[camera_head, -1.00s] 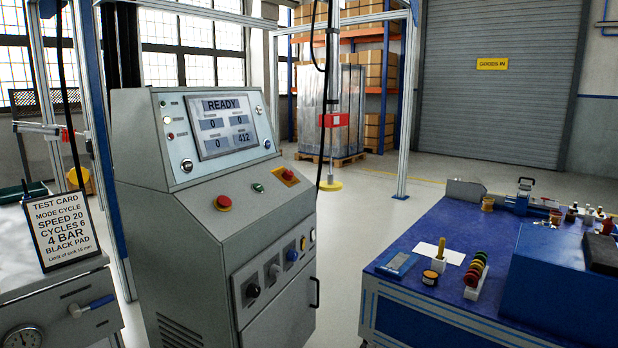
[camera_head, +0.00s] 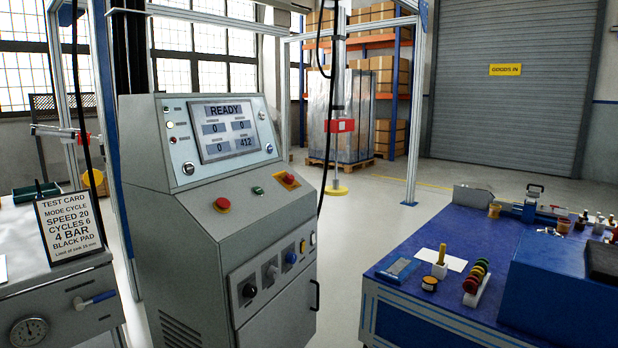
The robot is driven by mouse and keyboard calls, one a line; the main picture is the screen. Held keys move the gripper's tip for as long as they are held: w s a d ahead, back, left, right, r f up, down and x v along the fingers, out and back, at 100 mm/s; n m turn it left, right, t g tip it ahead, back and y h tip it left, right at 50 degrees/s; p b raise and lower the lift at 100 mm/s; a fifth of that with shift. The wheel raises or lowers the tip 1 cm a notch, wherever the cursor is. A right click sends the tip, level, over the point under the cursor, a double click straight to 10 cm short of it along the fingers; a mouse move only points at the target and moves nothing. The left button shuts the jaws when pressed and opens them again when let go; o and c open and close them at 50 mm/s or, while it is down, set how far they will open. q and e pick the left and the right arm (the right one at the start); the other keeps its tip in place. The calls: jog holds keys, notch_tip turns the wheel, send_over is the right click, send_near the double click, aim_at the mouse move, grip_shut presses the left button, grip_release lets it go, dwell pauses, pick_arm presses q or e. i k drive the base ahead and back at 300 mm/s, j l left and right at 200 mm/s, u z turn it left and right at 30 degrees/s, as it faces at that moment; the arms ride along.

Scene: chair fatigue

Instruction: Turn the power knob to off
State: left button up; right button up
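The grey control console (camera_head: 175,215) stands left of centre, and its screen (camera_head: 223,130) reads READY with 0, 0, 0 and 412. Its lower front panel holds a black knob (camera_head: 249,290), a grey knob (camera_head: 272,271), a blue knob (camera_head: 291,257) and small yellow and white controls at the right. The labels are too small to read, so I cannot tell which is the power knob. Neither of my grippers is in view.
A red mushroom button (camera_head: 222,204) and a red control on a yellow plate (camera_head: 287,180) sit on the console's sloped top. A test card (camera_head: 69,229) stands on the left bench. A blue worktable (camera_head: 410,292) is at right. Floor between console and table is clear.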

aim_at(288, 179)
jog(key=i+l, duration=0.75)
jog(key=i+l+z, duration=0.05)
jog(key=i, duration=0.05)
